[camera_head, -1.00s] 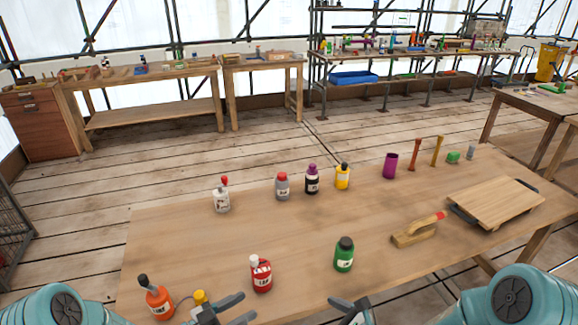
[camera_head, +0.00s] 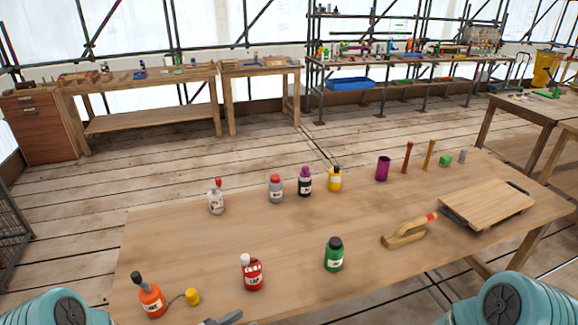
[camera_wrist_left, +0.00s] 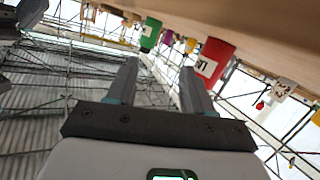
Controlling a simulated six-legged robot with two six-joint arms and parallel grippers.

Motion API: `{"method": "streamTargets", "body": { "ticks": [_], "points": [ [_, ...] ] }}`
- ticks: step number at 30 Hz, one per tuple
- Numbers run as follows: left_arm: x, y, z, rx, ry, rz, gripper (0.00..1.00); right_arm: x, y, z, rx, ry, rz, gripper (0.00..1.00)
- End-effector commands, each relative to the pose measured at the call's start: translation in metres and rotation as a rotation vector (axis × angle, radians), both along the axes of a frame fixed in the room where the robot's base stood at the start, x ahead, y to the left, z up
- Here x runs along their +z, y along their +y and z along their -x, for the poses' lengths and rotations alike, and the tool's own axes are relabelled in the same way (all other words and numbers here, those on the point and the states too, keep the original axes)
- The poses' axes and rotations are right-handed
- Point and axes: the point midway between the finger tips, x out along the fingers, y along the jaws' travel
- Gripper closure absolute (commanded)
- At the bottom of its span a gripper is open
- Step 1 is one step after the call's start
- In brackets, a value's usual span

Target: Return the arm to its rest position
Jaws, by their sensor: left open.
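My left gripper shows in the left wrist view (camera_wrist_left: 158,80) with its two fingers apart and nothing between them. In the head view only a fingertip of it (camera_head: 228,317) shows at the bottom edge, in front of the table. The teal parts of both my arms sit in the lower corners of the head view. My right gripper is out of sight. In the wrist view, a red bottle (camera_wrist_left: 213,58) and a green bottle (camera_wrist_left: 150,32) appear beyond the fingertips, apart from them.
The wooden table (camera_head: 300,228) holds an orange bottle (camera_head: 151,299), a yellow piece (camera_head: 193,297), the red bottle (camera_head: 252,274), the green bottle (camera_head: 333,256), a wooden float (camera_head: 404,236) and a board (camera_head: 486,203). Several bottles and a purple cup (camera_head: 383,169) stand along the back.

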Motion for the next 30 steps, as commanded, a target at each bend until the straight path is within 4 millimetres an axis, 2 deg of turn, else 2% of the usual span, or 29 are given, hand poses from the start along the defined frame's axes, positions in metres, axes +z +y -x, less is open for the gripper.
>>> {"method": "streamTargets", "body": {
  "ticks": [4,7,9,12,16,18,21,25,30],
  "points": [
    [-0.024,-0.002,0.013,0.077,0.164,-0.033,0.49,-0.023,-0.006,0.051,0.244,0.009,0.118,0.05],
    [-0.047,-0.003,0.033,0.144,0.328,-0.066,0.49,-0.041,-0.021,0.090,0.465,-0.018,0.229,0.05],
    [-0.065,-0.003,0.055,0.197,0.477,-0.096,0.49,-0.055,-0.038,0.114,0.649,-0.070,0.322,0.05],
    [-0.088,-0.002,0.097,0.272,0.704,-0.140,0.49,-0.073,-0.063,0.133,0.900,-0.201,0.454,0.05],
    [-0.106,-0.001,0.157,0.352,0.978,-0.189,0.49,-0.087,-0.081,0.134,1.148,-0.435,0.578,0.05],
    [-0.109,-0.001,0.185,0.385,1.098,-0.209,0.49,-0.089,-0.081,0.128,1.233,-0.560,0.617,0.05],
    [-0.110,-0.002,0.215,0.420,1.221,-0.228,0.49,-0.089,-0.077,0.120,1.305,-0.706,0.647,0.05],
    [-0.109,-0.002,0.233,0.443,1.298,-0.239,0.49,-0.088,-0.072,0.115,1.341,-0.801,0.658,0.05],
    [-0.109,-0.002,0.235,0.446,1.307,-0.239,0.49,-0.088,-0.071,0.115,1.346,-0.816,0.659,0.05]
  ]
}}
